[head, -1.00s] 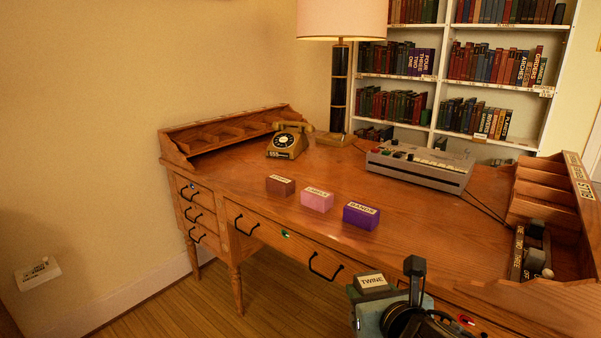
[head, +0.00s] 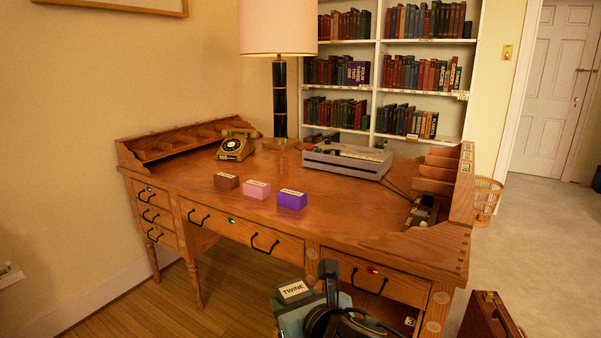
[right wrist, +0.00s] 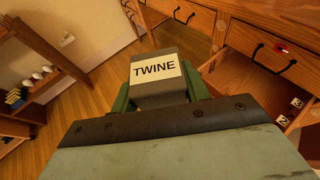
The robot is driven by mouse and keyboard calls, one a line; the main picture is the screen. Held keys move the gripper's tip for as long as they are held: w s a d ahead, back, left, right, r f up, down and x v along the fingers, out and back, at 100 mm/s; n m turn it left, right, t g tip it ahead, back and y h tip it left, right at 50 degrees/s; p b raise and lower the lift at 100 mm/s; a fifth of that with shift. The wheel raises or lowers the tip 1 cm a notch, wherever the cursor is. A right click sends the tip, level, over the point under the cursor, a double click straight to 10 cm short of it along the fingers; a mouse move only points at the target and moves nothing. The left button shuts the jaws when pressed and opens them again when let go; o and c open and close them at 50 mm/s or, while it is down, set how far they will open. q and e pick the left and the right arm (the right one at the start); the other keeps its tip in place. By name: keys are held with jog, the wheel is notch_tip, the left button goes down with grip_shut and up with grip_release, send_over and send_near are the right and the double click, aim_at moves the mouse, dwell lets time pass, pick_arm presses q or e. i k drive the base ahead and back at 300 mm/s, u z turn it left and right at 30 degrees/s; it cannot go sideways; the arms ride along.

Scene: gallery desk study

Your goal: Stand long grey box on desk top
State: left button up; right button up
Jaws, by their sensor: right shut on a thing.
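The long grey box (head: 294,289) with a white TWINE label shows low in the head view, in front of the desk. My right gripper (right wrist: 160,92) is shut on the grey box, with a green finger on each side of it in the right wrist view. The box is off the desk top (head: 345,218), out past its front edge in the picture. Its lower part is hidden by the gripper. My left gripper is not in view.
Brown (head: 227,181), pink (head: 256,189) and purple (head: 291,200) blocks stand in a row on the desk. Behind are a telephone (head: 236,147), a lamp (head: 280,100) and a grey machine (head: 345,165). An organizer (head: 440,177) lines the right end. The front middle is clear.

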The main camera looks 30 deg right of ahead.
aim_at(342, 214)
jog(key=z, duration=0.75)
jog(key=i, duration=0.25)
jog(key=u, duration=0.05)
